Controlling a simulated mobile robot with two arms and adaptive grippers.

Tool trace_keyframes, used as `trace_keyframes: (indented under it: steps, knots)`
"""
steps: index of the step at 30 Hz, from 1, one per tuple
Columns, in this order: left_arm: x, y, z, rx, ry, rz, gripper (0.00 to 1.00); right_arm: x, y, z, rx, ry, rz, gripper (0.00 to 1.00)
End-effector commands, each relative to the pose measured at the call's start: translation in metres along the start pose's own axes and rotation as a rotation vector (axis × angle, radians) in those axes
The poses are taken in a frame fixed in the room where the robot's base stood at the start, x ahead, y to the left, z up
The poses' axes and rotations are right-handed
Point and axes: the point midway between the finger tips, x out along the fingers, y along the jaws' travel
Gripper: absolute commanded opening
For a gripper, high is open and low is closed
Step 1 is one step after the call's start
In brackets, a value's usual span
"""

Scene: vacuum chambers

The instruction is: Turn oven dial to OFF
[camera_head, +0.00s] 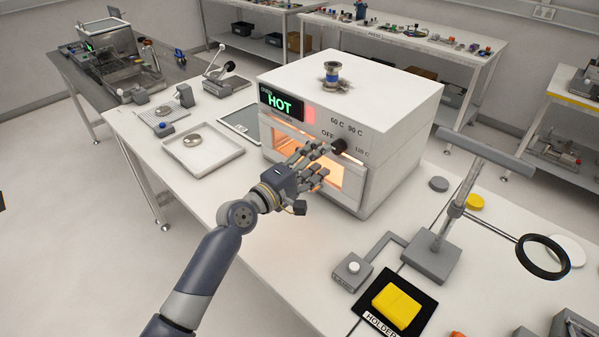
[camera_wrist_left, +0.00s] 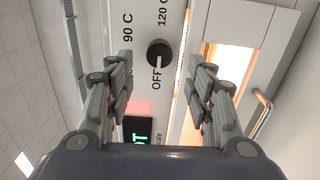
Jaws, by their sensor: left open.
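The white oven (camera_head: 375,97) stands on the bench, with a lit display reading HOT (camera_head: 280,101) and a glowing orange window in its door. The black dial (camera_head: 339,146) is on the oven front, among the labels OFF, 60 C, 90 C and 120 C. In the left wrist view the dial (camera_wrist_left: 158,54) lies ahead, between and beyond the fingertips, with a white pointer line towards OFF. My left gripper (camera_head: 321,162) is open in front of the oven door, close to the dial. In the left wrist view the open fingers (camera_wrist_left: 160,72) appear apart from the dial. My right gripper is not in view.
A spool-like part (camera_head: 331,78) stands on the oven top. A white tray (camera_head: 203,165) lies left of the oven. A grey stand (camera_head: 433,254) with a black ring (camera_head: 543,257) and a yellow block (camera_head: 397,305) on a black holder mat are to the right.

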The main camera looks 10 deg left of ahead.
Motion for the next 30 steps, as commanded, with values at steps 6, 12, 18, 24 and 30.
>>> trace_keyframes:
  steps: [6,12,18,24,30]
  knots:
    - [-0.041,-0.001,0.001,0.001,-0.001,-0.002,0.49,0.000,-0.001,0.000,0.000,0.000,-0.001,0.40]
    - [-0.062,0.000,0.000,0.001,0.000,-0.001,0.49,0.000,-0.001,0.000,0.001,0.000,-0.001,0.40]
    - [-0.067,0.000,0.000,0.000,-0.001,-0.001,0.49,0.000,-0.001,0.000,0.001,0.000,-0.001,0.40]
    - [-0.067,0.000,0.000,0.000,-0.001,0.000,0.49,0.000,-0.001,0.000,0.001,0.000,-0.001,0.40]
    - [-0.068,-0.004,0.003,0.014,-0.005,-0.012,0.49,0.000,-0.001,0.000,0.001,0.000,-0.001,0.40]
